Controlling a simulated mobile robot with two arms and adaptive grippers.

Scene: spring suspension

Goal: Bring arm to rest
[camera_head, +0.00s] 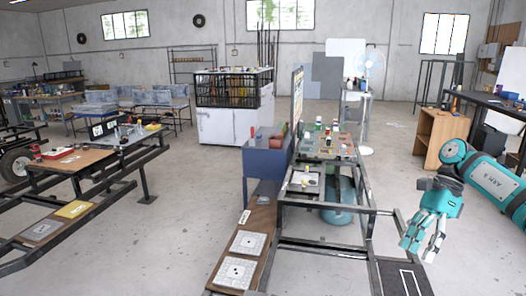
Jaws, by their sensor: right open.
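My right arm comes in from the right edge, a teal and dark grey arm. My right gripper (421,246) hangs at its end, fingers pointing down. It is open, with a gap between the fingers, and nothing shows in it. It is beside the right side of the metal frame (327,245) at the picture's lower middle, over the floor and near a dark panel (402,279). I cannot tell its exact height. My left gripper is not in view.
A blue cabinet (266,160) and a worktop with small parts (327,146) stand in the middle. Square plates (247,243) lie on a brown board. Another frame with a brown board (72,162) is at left. A wooden shelf (440,137) stands behind my right arm. Floor between the frames is clear.

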